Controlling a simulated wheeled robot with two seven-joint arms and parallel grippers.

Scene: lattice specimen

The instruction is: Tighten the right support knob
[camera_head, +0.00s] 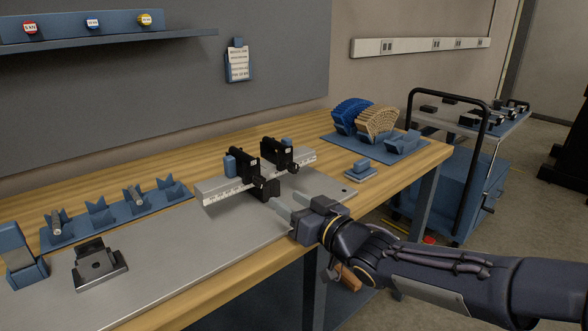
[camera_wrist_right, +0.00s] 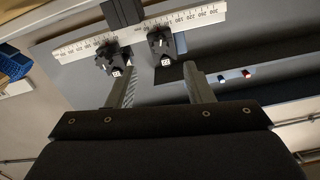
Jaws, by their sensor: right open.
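A ruled rail (camera_head: 255,177) stands on a grey plate and carries two black supports. The right support (camera_head: 280,154) and the left support (camera_head: 245,156) stand upright on it. A dark block (camera_head: 267,188) sticks out at the rail's front; I cannot clearly tell the knob in the head view. My right gripper (camera_head: 281,207) is open and empty, just in front of the rail. In the right wrist view, two black knob-like parts (camera_wrist_right: 113,58) and (camera_wrist_right: 161,45) lie beyond my open fingers (camera_wrist_right: 163,88), apart from them. My left gripper is out of view.
The wooden bench (camera_head: 120,192) holds a blue rack (camera_head: 120,213) and a black block (camera_head: 98,265) at left. Blue and tan lattice pieces (camera_head: 377,122) stand on a mat at back right.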

